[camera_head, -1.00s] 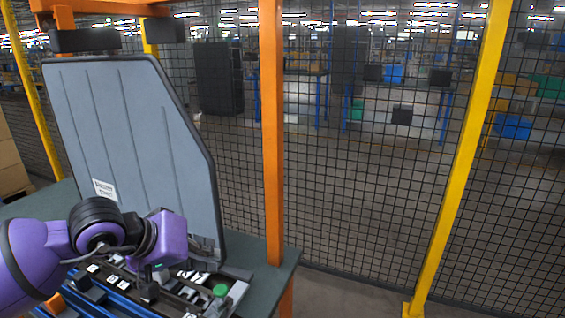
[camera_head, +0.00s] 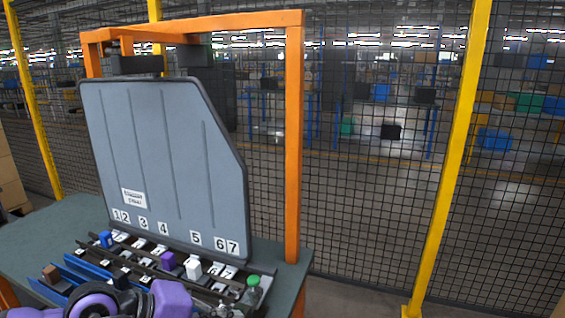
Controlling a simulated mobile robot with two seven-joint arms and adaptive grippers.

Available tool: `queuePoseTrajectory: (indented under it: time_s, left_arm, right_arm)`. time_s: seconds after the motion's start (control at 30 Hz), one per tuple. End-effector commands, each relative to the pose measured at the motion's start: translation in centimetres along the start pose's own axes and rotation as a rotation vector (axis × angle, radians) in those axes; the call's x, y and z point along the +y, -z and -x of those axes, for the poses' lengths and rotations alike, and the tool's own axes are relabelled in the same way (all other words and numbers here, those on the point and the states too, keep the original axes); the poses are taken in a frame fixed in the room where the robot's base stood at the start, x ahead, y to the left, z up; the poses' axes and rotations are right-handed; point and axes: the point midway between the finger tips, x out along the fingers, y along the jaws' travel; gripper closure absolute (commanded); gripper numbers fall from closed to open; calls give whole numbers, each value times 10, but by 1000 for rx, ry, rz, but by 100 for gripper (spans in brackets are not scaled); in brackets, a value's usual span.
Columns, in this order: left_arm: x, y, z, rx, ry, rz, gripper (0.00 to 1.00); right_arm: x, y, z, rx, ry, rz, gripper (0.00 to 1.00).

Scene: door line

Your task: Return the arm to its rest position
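My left arm, purple and black, shows at the bottom left of the head view. Its gripper (camera_head: 215,308) is low at the bottom edge, largely hidden, so its fingers cannot be made out. My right gripper is out of the picture. The grey door panel (camera_head: 175,150) stands upright and slightly tilted on the table (camera_head: 30,245), with number labels 1 to 7 along its lower edge. In front of it are a blue piece (camera_head: 105,239), a purple piece (camera_head: 168,260), a white piece (camera_head: 194,269) and a green-topped piece (camera_head: 253,281).
An orange frame (camera_head: 293,140) stands around the panel. Blue rails (camera_head: 75,278) and a brown block (camera_head: 50,273) lie at the table's front left. A yellow post (camera_head: 450,160) and black mesh fence stand behind. The floor right of the table looks clear.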

Motion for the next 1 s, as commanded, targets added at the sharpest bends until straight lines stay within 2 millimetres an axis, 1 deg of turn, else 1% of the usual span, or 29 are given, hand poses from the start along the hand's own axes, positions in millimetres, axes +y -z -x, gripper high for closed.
queuePoseTrajectory:
  time_s: [0.03,0.07,0.1,0.17,0.2,0.27,0.3,0.33,0.37,0.4,0.43,0.47,0.5,0.53,0.57,0.6,0.67,0.7,0.77,0.8,0.9,1.0]
  left_arm:
    - [-4,-16,-5,-53,-59,179,100]
    - [-4,-25,-7,-86,-97,299,100]
    - [-6,-35,-9,-133,-150,475,100]
    - [-7,-46,-10,-206,-237,771,100]
    - [-9,-51,-9,-260,-300,994,100]
    - [-16,-50,-4,-342,-404,1356,100]
    - [-24,-46,1,-398,-479,1606,100]
    - [-33,-41,5,-441,-537,1793,100]
    - [-44,-36,10,-483,-598,1979,100]
    - [-64,-28,16,-543,-685,2226,100]
    - [-82,-23,20,-590,-756,2408,100]
    - [-103,-19,25,-640,-832,2589,100]
    - [-133,-16,30,-711,-943,2818,100]
    - [-156,-16,34,720,968,-2797,100]
    - [-179,-17,37,692,942,-2630,100]
    - [-209,-22,40,660,911,-2417,100]
    - [-253,-35,44,619,871,-2119,100]
    - [-279,-46,46,598,846,-1940,100]
    - [-314,-65,47,570,814,-1695,100]
    - [-334,-78,48,555,795,-1553,100]
    - [-371,-108,48,527,758,-1273,100]
    - [-391,-129,47,512,734,-1104,100]
  right_arm:
    - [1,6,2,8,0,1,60]
    - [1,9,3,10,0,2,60]
    - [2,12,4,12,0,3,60]
    - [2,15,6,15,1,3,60]
    - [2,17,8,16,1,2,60]
    - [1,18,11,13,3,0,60]
    - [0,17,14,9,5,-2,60]
    - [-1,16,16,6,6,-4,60]
    - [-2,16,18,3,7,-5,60]
    - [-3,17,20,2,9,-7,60]
    - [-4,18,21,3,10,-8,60]
    - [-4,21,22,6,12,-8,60]
    - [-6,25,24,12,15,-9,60]
    - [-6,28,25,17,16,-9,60]
    - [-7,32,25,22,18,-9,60]
    - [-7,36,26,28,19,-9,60]
    - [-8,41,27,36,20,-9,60]
    - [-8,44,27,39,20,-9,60]
    - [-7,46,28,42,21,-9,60]
    - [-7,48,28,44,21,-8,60]
    - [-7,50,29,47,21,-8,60]
    - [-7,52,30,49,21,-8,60]
